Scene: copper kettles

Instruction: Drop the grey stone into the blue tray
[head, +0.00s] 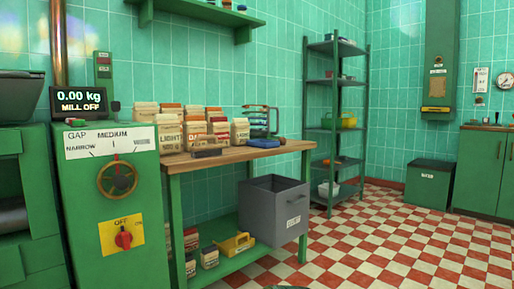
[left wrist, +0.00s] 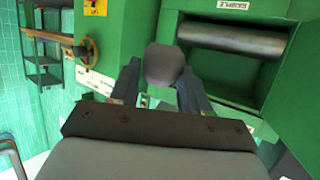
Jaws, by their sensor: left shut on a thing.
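The grey stone (left wrist: 165,62) is between the fingers of my left gripper (left wrist: 160,78) in the left wrist view. The gripper is shut on it, and the stone sticks out past the fingertips. It is held in front of a green machine with a dark roller. Neither gripper can be made out in the head view, and my right gripper is in neither view.
In the head view, a green mill cabinet (head: 108,220) stands at the left. A wooden-topped bench (head: 240,157) holds several labelled bags. A grey bin (head: 275,212) juts out at its front. A green shelf rack (head: 335,130) stands behind. The checkered floor (head: 400,240) at the right is clear.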

